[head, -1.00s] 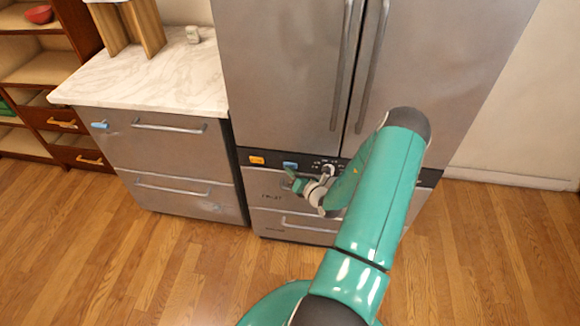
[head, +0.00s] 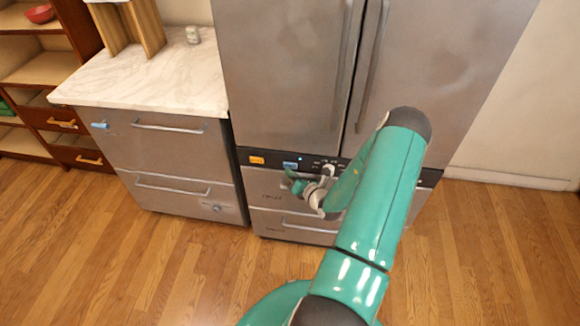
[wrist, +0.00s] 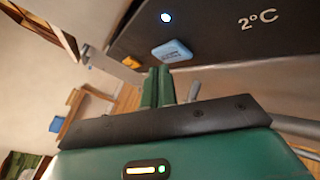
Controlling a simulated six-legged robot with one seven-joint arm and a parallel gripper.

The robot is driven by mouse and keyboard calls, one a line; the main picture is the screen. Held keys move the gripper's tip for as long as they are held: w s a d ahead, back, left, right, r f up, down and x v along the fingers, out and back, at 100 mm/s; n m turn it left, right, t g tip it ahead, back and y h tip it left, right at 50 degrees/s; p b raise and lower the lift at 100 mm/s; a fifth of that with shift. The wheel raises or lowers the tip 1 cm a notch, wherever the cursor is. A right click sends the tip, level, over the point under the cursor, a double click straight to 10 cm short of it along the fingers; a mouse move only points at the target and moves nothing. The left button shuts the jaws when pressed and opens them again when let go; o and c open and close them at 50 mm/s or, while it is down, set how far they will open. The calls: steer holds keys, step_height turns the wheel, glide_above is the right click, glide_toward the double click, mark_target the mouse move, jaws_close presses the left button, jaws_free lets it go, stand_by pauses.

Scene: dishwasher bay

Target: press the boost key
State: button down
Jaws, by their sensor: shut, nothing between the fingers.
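A dark control panel (wrist: 235,30) runs across the fridge front, and it also shows in the head view (head: 273,159). It carries an orange key (head: 257,160) and, to its right, a blue key (head: 290,165). The blue key (wrist: 172,52) is large in the wrist view; its lettering is too small to read, so I cannot tell which key is boost. A small white light (wrist: 166,17) glows near it. My gripper (wrist: 157,70) is shut and empty, fingertips just short of the blue key in the picture; contact cannot be told. In the head view my gripper (head: 288,173) is just below that key.
Fridge drawers with bar handles (head: 308,226) lie below the panel. A marble-topped cabinet (head: 165,80) stands at left, with wooden shelves (head: 40,95) beyond it. My arm hides the panel's right part. The wooden floor in front is open.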

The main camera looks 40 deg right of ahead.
steer(key=shift+s+a, duration=0.15)
steer(key=shift+a, duration=0.05)
steer(key=s+a, duration=0.1)
steer(key=a, duration=0.1)
steer(key=s+a, duration=0.1)
steer(key=s, duration=0.1)
steer(key=shift+a, duration=0.4)
stand_by(0.8)
